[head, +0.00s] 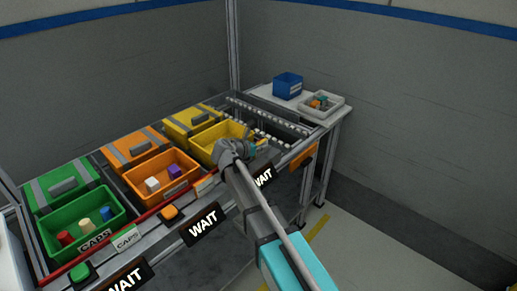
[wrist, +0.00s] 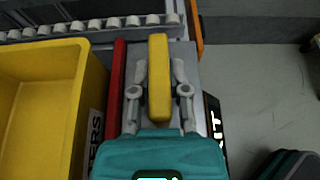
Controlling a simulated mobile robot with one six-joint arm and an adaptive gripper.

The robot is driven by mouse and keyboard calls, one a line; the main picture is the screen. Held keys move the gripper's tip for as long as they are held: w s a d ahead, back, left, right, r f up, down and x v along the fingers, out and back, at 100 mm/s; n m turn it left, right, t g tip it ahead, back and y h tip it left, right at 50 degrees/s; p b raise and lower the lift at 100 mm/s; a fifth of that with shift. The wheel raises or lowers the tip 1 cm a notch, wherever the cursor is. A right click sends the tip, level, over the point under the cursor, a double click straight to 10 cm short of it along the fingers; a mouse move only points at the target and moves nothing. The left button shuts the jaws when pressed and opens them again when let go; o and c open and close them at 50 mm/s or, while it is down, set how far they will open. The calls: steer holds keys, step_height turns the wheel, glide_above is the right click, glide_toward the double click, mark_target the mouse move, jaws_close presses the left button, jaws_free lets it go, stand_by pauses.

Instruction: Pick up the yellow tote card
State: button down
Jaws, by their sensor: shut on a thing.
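The yellow tote card (wrist: 158,62) shows in the wrist view as a narrow yellow bar between my fingers. My gripper (wrist: 159,85) is shut on it, one grey finger on each side. The card lies over the grey front rail, to the right of the red strip. I cannot tell whether it still touches the rail. In the head view my gripper (head: 244,147) is at the front right corner of the yellow tote (head: 203,145), and my wrist hides much of the grip. The tote's side (wrist: 72,125) also shows at the left of the wrist view.
An orange bin (head: 136,181) with small blocks and a green bin (head: 56,226) with caps stand to the left. Rollers (head: 270,115) lie behind the rail. A side table at the back right holds a blue bin (head: 288,85) and a white tray (head: 340,102). Black WAIT signs (head: 203,228) line the front.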

mark_target(260, 142)
steer(key=shift+r, duration=0.2)
step_height(260, 142, up, 3)
steer(key=p, duration=0.3)
steer(key=shift+f, duration=0.1)
steer(key=s+d+r+p, duration=0.3)
steer(key=s+r+p, duration=0.7)
steer(key=s, duration=0.3)
steer(key=shift+s, duration=0.35)
steer(key=shift+f, duration=0.1)
stand_by(1.1)
steer(key=shift+w, duration=0.1)
